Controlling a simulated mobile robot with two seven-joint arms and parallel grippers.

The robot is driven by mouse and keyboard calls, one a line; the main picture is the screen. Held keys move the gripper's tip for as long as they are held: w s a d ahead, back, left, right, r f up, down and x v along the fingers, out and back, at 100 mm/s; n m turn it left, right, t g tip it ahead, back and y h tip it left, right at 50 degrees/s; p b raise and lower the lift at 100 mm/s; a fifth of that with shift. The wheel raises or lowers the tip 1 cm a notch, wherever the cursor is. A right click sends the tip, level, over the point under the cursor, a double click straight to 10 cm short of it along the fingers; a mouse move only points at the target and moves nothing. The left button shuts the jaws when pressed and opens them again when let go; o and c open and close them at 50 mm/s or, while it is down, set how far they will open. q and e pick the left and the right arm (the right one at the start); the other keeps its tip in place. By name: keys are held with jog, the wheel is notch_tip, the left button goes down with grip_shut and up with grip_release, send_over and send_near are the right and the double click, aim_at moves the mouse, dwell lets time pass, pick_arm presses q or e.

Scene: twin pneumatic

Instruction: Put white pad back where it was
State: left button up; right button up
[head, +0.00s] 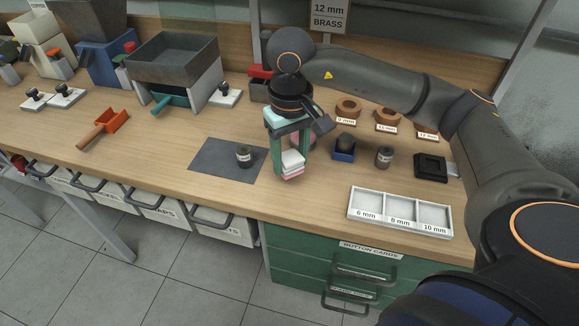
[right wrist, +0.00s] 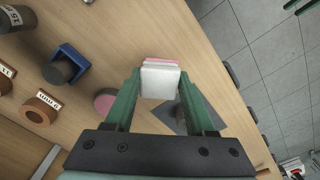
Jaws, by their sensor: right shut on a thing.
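The white pad (head: 292,158) is a small white block with a pink layer (head: 292,174) along one side. My right gripper (head: 289,168) points down and is shut on it, near the front edge of the bench. In the right wrist view the white pad (right wrist: 160,82) sits between the green fingertips (right wrist: 160,84), with the pink edge showing behind it. It looks held above the wood; the exact gap cannot be told. A round pink thing (right wrist: 105,102) lies on the bench beside the left finger in that view. My left gripper is not in view.
A dark grey mat (head: 212,162) with a small dark cylinder (head: 244,156) lies left of the gripper. To the right are a blue holder (head: 344,155), another cylinder (head: 384,157), a black box (head: 431,167) and a white three-compartment tray (head: 400,221). Bare wood lies in front.

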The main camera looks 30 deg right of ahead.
aim_at(290, 170)
jog(key=shift+w+d+f, duration=0.1)
jog(key=shift+w+f, duration=0.2)
jog(key=shift+f, duration=0.15)
jog(key=shift+w+d+f, duration=0.1)
jog(key=shift+w+f, duration=0.05)
jog(key=shift+f, duration=1.55)
jog(key=shift+f, duration=0.2)
jog(key=o, duration=1.3)
notch_tip(290, 170, up, 12)
jog(key=shift+r+p, duration=0.25)
jog(key=shift+p, duration=0.05)
